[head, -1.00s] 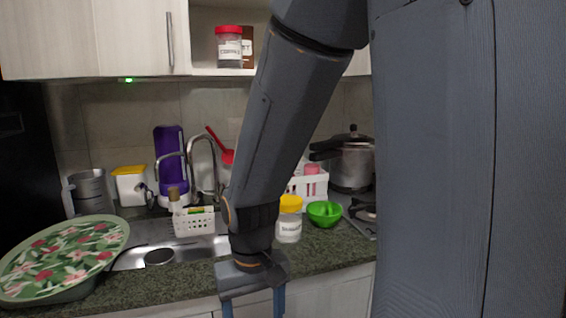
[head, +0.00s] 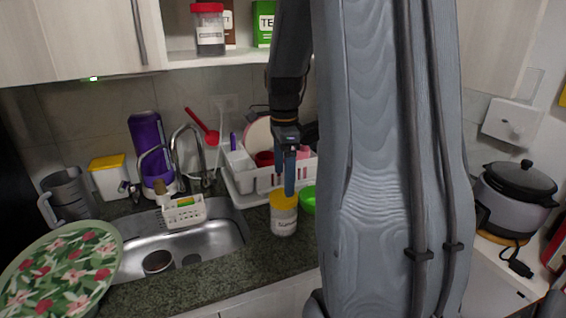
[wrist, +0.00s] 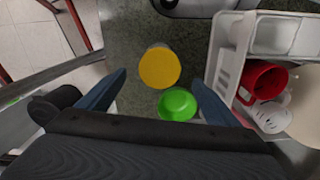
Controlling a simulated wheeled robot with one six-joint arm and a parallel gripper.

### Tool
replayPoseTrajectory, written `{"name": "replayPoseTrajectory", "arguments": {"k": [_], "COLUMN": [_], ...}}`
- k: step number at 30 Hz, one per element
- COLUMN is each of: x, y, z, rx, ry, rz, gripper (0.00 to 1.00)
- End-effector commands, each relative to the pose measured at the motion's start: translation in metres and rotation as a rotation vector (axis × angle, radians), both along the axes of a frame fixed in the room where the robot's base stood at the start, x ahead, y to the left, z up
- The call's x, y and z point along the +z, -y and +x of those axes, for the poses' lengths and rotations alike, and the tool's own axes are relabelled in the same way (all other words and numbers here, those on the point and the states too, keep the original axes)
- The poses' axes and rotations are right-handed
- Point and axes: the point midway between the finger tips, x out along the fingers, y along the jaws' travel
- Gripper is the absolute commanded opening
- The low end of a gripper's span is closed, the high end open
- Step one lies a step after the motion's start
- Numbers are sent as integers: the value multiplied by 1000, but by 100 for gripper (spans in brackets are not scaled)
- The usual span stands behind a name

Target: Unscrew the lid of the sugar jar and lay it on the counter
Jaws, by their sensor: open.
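The sugar jar (head: 284,220) stands upright on the counter right of the sink. It is clear with a white label and a yellow lid (head: 283,200). The lid is on the jar and shows from above in the wrist view (wrist: 159,68). My gripper (head: 289,190) is pointed down above the lid, its blue fingers open and empty. In the wrist view the lid lies between the two spread fingers, a little beyond their tips. The gap between fingertips and lid is hard to judge. My arm hides part of the counter to the right.
A green bowl (wrist: 177,104) sits close beside the jar. A white dish rack (head: 262,181) with cups stands behind it. The sink (head: 205,247) is to the left. Bare granite counter (head: 262,272) lies in front of the jar.

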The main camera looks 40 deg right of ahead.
Motion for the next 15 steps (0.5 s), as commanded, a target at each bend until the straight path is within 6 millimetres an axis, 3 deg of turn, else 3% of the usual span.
{"name": "replayPoseTrajectory", "arguments": {"k": [9,15], "x": [-44,-55], "y": [-1,0], "z": [-1,-1], "rx": [3,1], "ry": [-3,-1], "rz": [1,0], "gripper": [85,85]}}
